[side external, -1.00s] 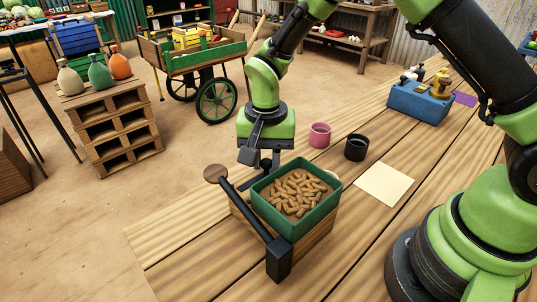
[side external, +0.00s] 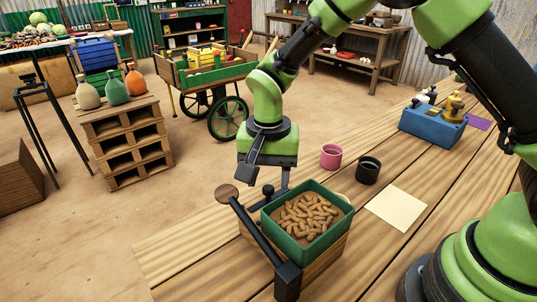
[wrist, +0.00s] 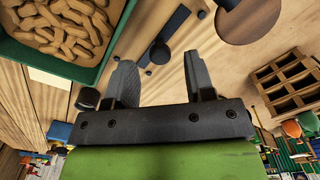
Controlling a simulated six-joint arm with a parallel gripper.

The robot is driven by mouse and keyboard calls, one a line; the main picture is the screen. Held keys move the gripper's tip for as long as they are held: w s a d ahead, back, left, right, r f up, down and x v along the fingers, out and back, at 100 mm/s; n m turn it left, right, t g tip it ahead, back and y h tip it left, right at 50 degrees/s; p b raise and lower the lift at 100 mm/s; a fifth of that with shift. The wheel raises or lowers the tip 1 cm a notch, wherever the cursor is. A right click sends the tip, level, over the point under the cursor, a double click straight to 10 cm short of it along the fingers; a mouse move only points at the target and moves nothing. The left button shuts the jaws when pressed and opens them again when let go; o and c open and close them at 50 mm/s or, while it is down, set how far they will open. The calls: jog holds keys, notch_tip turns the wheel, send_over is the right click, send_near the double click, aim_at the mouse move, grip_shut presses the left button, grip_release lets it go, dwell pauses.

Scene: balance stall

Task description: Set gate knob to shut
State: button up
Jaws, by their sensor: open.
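A small round black knob (side external: 268,190) stands by the left corner of the green tray (side external: 332,194); I take it for the gate knob. In the wrist view the knob (wrist: 160,53) shows between the two fingers. My gripper (side external: 265,176) points down over this corner, its jaws open and empty. In the wrist view the open gripper (wrist: 158,65) shows a finger on each side of the knob. I cannot tell whether either finger touches it. The knob's set position cannot be read.
A black lever (side external: 262,238) with a brown round end (side external: 227,192) runs along the tray's left side. The tray holds brown pellets. A pink cup (side external: 331,156), a black cup (side external: 368,170) and pale paper (side external: 397,208) lie behind and right. Bare planks lie in front.

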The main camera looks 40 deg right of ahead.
aim_at(269, 187)
notch_tip(269, 187, up, 8)
jog(key=shift+f, duration=0.1)
dwell(0.4)
jog(key=w+d+g+y, duration=0.3)
jog(key=x, duration=1)
jog(key=shift+f, duration=0.25)
jog(key=shift+a, duration=0.1)
grip_shut()
